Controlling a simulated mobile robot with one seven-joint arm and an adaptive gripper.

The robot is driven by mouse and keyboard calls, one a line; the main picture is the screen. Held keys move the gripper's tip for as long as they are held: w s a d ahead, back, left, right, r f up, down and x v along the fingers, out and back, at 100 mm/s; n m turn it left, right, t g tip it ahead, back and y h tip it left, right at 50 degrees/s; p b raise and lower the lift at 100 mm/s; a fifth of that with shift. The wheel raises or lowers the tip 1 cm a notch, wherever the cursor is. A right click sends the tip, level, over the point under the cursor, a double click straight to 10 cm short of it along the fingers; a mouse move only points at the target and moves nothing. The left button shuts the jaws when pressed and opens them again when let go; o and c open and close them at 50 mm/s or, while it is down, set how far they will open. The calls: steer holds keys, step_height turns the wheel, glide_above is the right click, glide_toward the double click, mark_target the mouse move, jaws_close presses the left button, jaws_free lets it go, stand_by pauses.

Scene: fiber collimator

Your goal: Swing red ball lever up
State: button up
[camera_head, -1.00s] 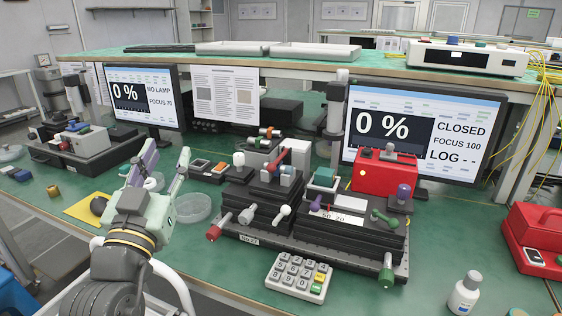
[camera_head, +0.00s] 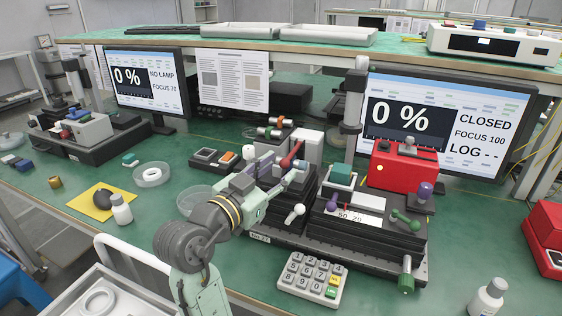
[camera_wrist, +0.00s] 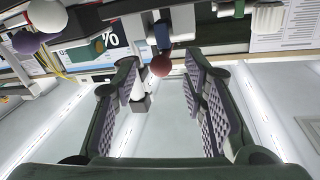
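The red ball lever (camera_head: 291,156) sits on the dark stage unit in the middle of the bench, its red arm slanting in front of a light grey block. In the wrist view its dark red ball (camera_wrist: 160,65) shows just beyond the fingertips, roughly centred between them. My gripper (camera_head: 284,170) reaches in from the left, close to the lever. The wrist view shows the gripper (camera_wrist: 158,80) open, with an empty gap between its padded fingers. The fingers partly cover the lever's surroundings; I cannot tell whether they touch it.
A white-ball lever (camera_head: 295,212) and a green-topped block (camera_head: 341,174) are close by on the stacked stages. A keypad (camera_head: 310,278) lies in front. A red box (camera_head: 403,167) stands right, before the right monitor (camera_head: 440,118).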

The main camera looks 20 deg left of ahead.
mark_target(290, 156)
steer(key=shift+x, duration=1.05)
jaws_close()
